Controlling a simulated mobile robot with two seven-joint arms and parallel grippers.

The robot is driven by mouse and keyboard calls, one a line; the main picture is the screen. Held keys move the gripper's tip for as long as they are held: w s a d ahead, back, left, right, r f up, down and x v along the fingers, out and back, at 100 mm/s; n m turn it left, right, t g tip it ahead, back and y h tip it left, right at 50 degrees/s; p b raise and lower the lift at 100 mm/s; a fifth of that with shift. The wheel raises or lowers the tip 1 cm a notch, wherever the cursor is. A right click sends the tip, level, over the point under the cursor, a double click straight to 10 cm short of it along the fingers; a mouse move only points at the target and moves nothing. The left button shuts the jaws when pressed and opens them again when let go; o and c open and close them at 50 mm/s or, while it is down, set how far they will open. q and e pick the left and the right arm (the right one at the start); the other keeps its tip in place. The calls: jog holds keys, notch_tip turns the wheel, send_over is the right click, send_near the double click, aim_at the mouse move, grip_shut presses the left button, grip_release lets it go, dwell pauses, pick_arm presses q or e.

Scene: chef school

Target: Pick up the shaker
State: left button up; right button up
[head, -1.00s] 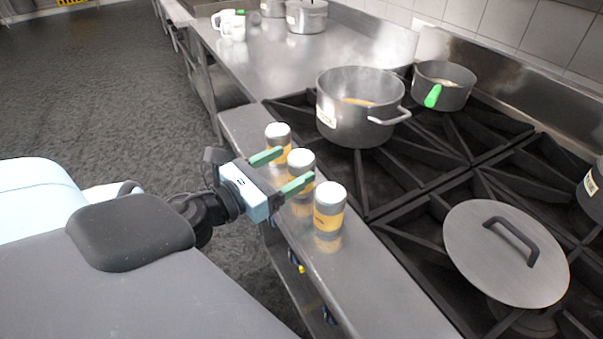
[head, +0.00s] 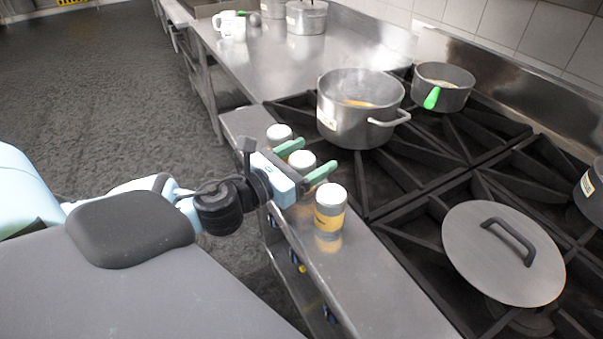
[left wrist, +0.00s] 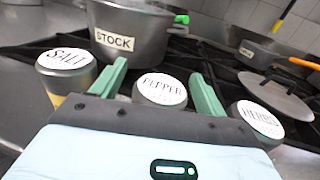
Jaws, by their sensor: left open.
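Three shakers with white lids stand upright in a row on the steel ledge (head: 375,285). In the left wrist view their lids read SALT (left wrist: 67,64), PEPPER (left wrist: 160,90) and, on the right shaker (left wrist: 262,122), a word hard to read. In the head view the near shaker (head: 330,208) shows fully, with a yellow band. The middle shaker (head: 301,160) and far shaker (head: 279,133) are partly hidden by my left gripper (head: 311,156). This gripper is open, its green fingers either side of the middle PEPPER shaker. I cannot tell whether they touch it. My right gripper is out of view.
A steaming pot (head: 345,115) labelled STOCK stands on the stove grates behind the shakers. A smaller pot (head: 444,92) with a green-covered handle is beyond it. A large lid (head: 480,255) lies at the right. The near ledge is clear.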

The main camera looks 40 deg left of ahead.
pick_arm(q)
jog(key=shift+w, duration=0.2)
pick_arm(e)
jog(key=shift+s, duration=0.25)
pick_arm(q)
jog(key=c, duration=1.2)
jog(key=shift+r, duration=0.1)
